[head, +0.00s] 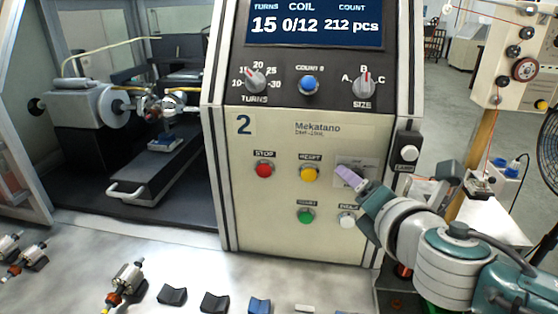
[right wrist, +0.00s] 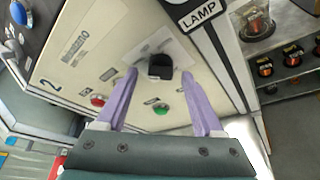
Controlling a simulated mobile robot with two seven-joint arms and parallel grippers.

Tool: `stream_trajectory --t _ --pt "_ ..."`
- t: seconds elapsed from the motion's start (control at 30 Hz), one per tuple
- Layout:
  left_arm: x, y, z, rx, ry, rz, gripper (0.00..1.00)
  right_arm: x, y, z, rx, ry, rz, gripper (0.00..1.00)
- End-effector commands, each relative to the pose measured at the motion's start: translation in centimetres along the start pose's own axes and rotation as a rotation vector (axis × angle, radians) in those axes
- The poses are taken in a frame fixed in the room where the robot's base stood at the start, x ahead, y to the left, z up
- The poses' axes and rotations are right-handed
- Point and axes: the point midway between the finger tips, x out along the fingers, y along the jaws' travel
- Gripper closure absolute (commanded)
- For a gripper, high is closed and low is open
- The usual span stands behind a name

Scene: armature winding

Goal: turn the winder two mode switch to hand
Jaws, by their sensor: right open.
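The winder two panel (head: 285,215) is the cream front marked 2. In the head view its mode switch is hidden behind my right gripper (head: 349,179), with only part of a pale label plate (head: 362,164) showing. In the right wrist view the switch is a black knob (right wrist: 160,66) on that plate. My right gripper (right wrist: 160,73) is open, with one purple finger on each side of the knob in that view. I cannot tell whether the fingers touch it, or which setting it points to. My left gripper is not in view.
Near the switch are a red stop button (head: 264,170), a yellow button (head: 309,174), a green button (head: 306,215) and a white button (head: 347,219). A lamp switch box (head: 405,152) juts from the right edge. Armatures (head: 126,282) and black blocks (head: 172,294) lie on the bench.

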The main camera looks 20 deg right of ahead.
Motion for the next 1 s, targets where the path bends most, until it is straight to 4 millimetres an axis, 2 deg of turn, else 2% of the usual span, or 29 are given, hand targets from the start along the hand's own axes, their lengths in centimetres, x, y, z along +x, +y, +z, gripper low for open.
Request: stream_trajectory --t 0.27,0.37,0.7,0.83,1.0 --pt "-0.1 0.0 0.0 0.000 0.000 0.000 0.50 -0.6 -0.1 0.0 0.000 0.001 -0.001 0.31" --pt "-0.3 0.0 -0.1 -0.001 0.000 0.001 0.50 -1.8 0.0 0.0 0.002 0.002 0.000 0.31" --pt "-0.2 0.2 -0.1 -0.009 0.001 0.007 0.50 -7.8 -0.1 -0.1 0.002 0.002 -0.001 0.31" --pt "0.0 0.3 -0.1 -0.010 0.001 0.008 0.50 -9.3 -0.1 -0.1 0.000 0.002 0.000 0.31" --pt "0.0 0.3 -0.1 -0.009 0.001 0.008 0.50 -9.9 0.0 0.0 0.000 0.000 -0.001 0.31"
